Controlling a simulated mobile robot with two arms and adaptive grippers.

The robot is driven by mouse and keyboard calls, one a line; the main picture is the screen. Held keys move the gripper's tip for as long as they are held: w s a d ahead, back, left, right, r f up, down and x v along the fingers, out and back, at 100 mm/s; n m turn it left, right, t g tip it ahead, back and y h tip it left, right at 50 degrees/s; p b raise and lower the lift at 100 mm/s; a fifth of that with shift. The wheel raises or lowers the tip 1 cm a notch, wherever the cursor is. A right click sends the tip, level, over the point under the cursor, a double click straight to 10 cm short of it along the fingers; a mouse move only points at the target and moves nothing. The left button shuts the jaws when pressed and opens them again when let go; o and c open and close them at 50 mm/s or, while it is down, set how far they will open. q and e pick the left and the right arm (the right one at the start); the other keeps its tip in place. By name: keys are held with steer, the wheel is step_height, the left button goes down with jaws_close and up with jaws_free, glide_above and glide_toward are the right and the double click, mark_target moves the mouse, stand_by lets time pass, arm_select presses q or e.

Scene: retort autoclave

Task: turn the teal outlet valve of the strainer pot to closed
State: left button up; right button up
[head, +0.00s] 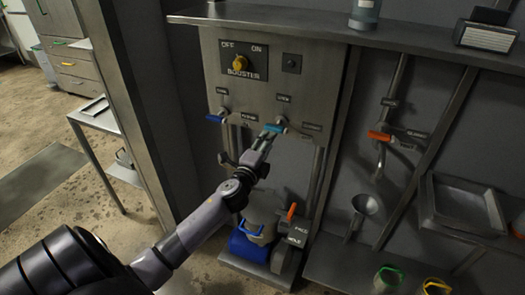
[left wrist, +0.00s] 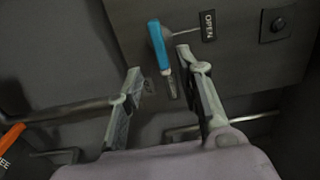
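The teal valve handle (head: 272,128) is on the strainer pot's front panel, lying roughly sideways to the left of its pivot. In the left wrist view the teal handle (left wrist: 160,45) stands near an OPEN label (left wrist: 208,26). My left gripper (head: 265,139) is at the handle in the head view. In the left wrist view the left gripper (left wrist: 158,62) is open, with the handle's lower part between the two fingers. I cannot tell whether a finger touches it. My right gripper is not in view.
A blue-handled valve (head: 214,118) is to the left on the same panel. A yellow booster knob (head: 239,63) is above. An orange-handled valve (head: 379,136) is on the right. A grey motor pump with a blue part (head: 246,248) stands below. A shelf (head: 290,20) overhangs the panel.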

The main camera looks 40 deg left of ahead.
arm_select(q)
steer(key=v, duration=0.3)
steer(key=shift+s+d, duration=0.1)
steer(key=shift+s, duration=0.3)
steer(key=s+d+f+n+g+h, duration=0.1)
steer(key=s+f+n+g, duration=0.3)
steer(key=f, duration=0.9)
steer(key=s+d+f+g, duration=0.2)
steer(key=s+f, duration=0.4)
steer(key=f, duration=0.6)
steer(key=s+d+f+n+g+h, duration=0.1)
steer(key=s+f+n+g, duration=0.3)
steer(key=f, duration=0.9)
steer(key=s+d+f+n+g, duration=0.1)
steer(key=s+d+f, duration=0.3)
steer(key=s, duration=0.7)
steer(key=s+d+f+n+g+h, duration=0.1)
steer(key=s+d+f+n+g, duration=0.1)
steer(key=s+f, duration=0.6)
steer(key=s+d+f+n+g+h, duration=0.1)
steer(key=s+d+f, duration=0.5)
steer(key=s, duration=1)
steer(key=n+g, duration=0.1)
steer(key=g, duration=0.1)
steer(key=shift+g, duration=0.3)
steer(key=shift+o, duration=0.2)
steer(key=shift+s+d+f, duration=0.1)
steer(key=shift+s+f, duration=0.05)
